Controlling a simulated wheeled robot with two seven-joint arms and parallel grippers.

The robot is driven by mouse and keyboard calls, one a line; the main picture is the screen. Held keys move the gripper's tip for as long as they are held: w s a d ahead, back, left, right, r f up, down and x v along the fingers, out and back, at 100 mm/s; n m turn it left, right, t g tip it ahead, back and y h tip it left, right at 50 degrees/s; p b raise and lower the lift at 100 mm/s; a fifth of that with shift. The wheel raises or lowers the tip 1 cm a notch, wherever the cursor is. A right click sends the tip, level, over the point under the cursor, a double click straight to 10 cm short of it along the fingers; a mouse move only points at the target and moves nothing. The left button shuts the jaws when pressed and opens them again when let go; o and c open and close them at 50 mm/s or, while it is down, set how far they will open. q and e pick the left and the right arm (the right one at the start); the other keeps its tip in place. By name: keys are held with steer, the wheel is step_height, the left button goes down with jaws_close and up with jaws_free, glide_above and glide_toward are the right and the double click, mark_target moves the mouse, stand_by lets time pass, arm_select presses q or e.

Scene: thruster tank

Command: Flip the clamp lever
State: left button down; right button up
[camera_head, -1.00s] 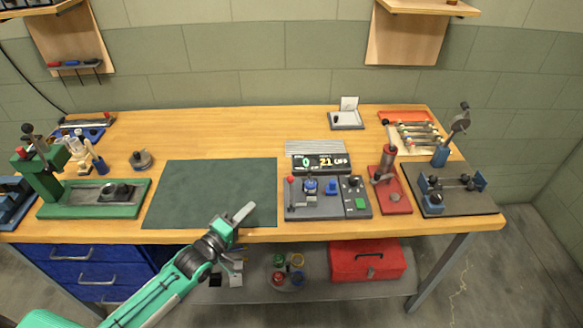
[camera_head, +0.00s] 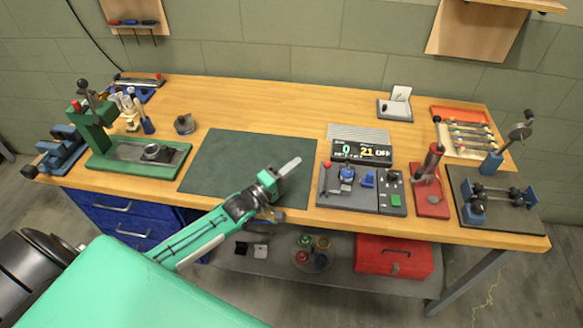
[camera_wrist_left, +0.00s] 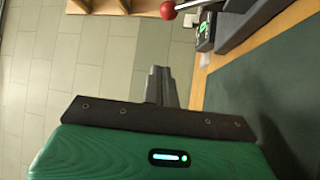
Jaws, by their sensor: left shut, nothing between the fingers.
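My left gripper (camera_head: 290,167) is shut and empty. It appears over the right part of the dark green mat, left of the grey control panel (camera_head: 347,200). Its closed fingers also show in the left wrist view (camera_wrist_left: 160,85). At the right end of the bench, a grey lever (camera_head: 517,134) with a dark knob leans up from a blue post by a dark fixture plate (camera_head: 500,216). It looks like the clamp lever, but I cannot be sure. The gripper is well left of it and apart. My right gripper is out of view.
A red-based press (camera_head: 431,204) stands between panel and fixture plate. A red-knobbed stick (camera_head: 325,166) rises at the panel's left; a red ball (camera_wrist_left: 167,10) shows in the wrist view. The green mat (camera_head: 235,150) is bare. A green press (camera_head: 140,163) stands left.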

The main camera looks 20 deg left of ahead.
mark_target(326, 174)
arm_select(q)
steer(key=w+d+p, duration=0.3)
steer(key=d, duration=0.2)
steer(key=shift+w+d+r+p, duration=0.2)
steer(key=shift+w+d+p, duration=0.1)
steer(key=shift+w+p, duration=0.1)
steer(key=shift+s+r+m+t+h+b, duration=0.1)
steer(key=shift+s+m+t+h+b, duration=0.25)
steer(key=shift+b, duration=0.35)
